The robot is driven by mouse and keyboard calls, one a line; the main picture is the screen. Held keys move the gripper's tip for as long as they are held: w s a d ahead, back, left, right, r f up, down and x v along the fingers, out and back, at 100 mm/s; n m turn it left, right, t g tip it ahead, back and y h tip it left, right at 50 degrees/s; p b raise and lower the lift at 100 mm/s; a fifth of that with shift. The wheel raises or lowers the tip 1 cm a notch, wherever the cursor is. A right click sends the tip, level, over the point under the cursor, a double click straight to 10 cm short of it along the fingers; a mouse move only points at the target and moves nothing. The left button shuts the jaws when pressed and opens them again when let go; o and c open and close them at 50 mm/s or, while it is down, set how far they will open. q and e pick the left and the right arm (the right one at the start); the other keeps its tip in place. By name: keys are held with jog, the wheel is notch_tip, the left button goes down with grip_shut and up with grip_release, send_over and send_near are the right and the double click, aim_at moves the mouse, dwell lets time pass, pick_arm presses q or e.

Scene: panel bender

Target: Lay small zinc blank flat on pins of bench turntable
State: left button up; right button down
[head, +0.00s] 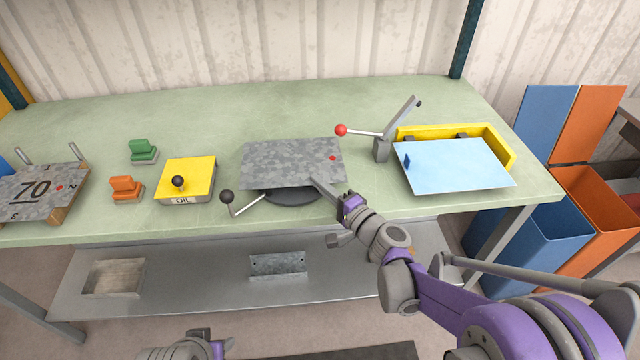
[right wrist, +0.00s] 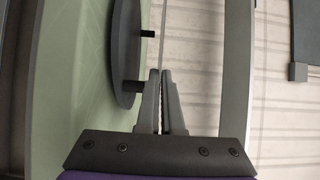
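The small zinc blank (head: 290,158) is a mottled grey sheet with a red dot near its right edge. It lies roughly level over the round dark turntable (head: 292,197), hiding most of it. My right gripper (head: 322,187) is shut on the blank's front edge. In the right wrist view, the fingers (right wrist: 162,78) pinch the thin sheet (right wrist: 162,40), seen edge-on. There the turntable disc (right wrist: 124,45) shows two short dark pins. A narrow gap seems to separate the pin tips from the sheet. My left gripper (head: 200,340) is partly visible at the bottom edge; its fingers are unclear.
A black-knobbed lever (head: 245,207) and yellow OIL box (head: 187,178) stand left of the turntable. A red-knobbed lever (head: 362,133) and yellow tray with a bluish sheet (head: 450,165) stand right. Green (head: 143,150) and orange (head: 126,188) blocks and a "70" plate (head: 40,190) lie farther left.

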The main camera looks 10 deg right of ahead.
jog(key=shift+s+f, duration=0.1)
jog(key=shift+f, duration=0.45)
jog(key=c, duration=1)
grip_release()
jog(key=v, duration=1)
jog(key=shift+s+d+b, duration=0.25)
jog(key=shift+s+b, duration=0.1)
jog(key=shift+b, duration=0.1)
